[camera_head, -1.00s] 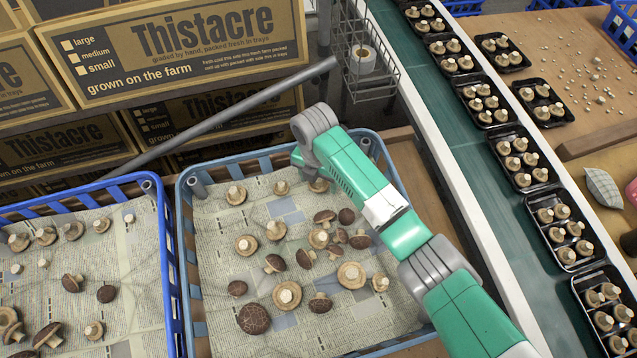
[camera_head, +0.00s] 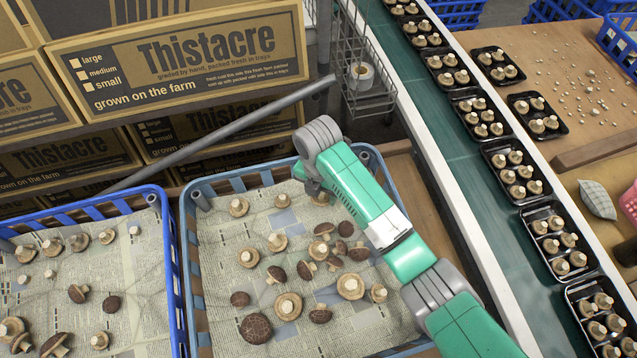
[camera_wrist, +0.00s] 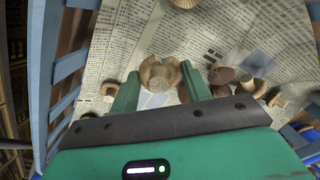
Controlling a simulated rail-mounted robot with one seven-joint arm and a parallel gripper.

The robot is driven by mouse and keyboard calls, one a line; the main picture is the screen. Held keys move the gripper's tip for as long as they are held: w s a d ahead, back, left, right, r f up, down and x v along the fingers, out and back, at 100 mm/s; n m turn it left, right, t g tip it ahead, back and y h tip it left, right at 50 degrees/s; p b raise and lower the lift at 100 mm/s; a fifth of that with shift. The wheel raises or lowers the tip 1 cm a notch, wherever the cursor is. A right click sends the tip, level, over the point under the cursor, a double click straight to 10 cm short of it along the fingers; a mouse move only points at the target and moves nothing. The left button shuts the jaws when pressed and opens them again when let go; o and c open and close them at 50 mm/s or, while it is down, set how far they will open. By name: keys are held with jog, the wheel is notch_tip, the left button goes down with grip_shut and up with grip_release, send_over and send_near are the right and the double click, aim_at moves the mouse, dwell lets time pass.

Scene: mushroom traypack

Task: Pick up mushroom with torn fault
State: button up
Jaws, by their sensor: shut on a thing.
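My gripper (camera_wrist: 160,90) is shut on a brown mushroom (camera_wrist: 158,68) in the wrist view, with one green finger on each side of it. Its pale stem faces the camera, and its cap edge looks uneven and notched at the top. In the head view my gripper (camera_head: 313,187) is low in the back right of the middle crate (camera_head: 189,262), mostly hidden behind my arm. A mushroom shows partly beside it there. I cannot tell whether the held mushroom still touches the newspaper.
Several other mushrooms, such as a large dark cap (camera_head: 256,328), lie on the newspaper (camera_head: 225,240). Another blue crate (camera_head: 172,265) with mushrooms stands at left. A conveyor (camera_head: 470,180) with packed black trays (camera_head: 517,172) runs at right. Cardboard boxes (camera_head: 185,55) stand behind.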

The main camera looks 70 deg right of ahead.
jog(key=s+a+p, duration=0.1)
jog(key=s+a, duration=0.1)
jog(key=a, duration=0.1)
jog(key=s+a+p, duration=0.1)
jog(key=s+a, duration=0.2)
jog(key=a, duration=0.1)
jog(key=s+a+r+p, duration=0.1)
jog(key=s+a, duration=0.2)
jog(key=a, duration=0.1)
jog(key=shift+s+r, duration=0.1)
jog(key=shift+s, duration=0.15)
